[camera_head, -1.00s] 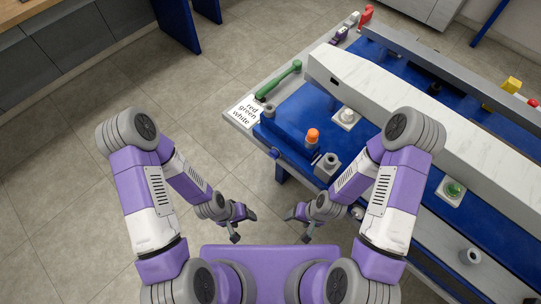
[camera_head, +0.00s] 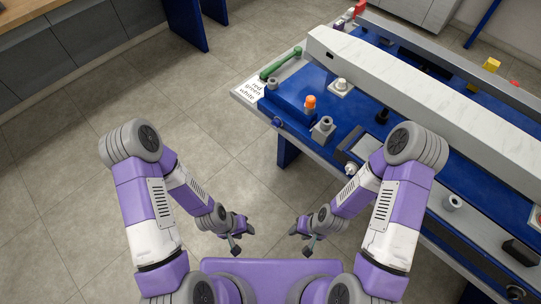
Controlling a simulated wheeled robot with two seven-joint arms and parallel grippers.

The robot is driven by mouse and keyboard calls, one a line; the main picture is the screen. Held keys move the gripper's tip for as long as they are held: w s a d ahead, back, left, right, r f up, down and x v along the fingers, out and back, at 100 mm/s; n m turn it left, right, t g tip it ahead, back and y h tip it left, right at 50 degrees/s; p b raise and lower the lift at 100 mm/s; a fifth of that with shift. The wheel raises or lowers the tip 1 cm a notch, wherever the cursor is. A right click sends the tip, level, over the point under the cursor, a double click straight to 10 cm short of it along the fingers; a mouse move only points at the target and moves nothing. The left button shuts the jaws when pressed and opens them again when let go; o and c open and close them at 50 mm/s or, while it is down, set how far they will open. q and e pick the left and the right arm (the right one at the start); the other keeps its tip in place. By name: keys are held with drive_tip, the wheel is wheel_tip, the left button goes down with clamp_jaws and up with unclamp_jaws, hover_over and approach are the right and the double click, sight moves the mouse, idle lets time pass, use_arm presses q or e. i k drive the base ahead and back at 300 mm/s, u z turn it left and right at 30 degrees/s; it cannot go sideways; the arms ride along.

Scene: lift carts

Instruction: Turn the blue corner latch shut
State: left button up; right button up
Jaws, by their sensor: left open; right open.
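A small blue piece (camera_head: 278,122) sticks out at the near left corner of the blue-topped bench (camera_head: 292,112). It may be the blue corner latch; it is too small to tell whether it is turned open or shut. My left gripper (camera_head: 243,239) is open and empty, in front of my body and over the floor. My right gripper (camera_head: 301,242) is open and empty to the right of it, also short of the bench. Both are well apart from the blue piece and below it in the picture.
A green handle (camera_head: 281,63), a word card (camera_head: 256,88), an orange-topped knob (camera_head: 310,104) and a grey socket (camera_head: 322,128) are at the bench's left end. A long white beam (camera_head: 430,90) crosses the bench. The floor (camera_head: 120,100) to the left is clear.

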sight(276, 123)
drive_tip(key=u, duration=3.7)
drive_tip(key=i, duration=0.1)
drive_tip(key=z, duration=2.8)
drive_tip(key=i, duration=0.35)
drive_tip(key=z, duration=0.1)
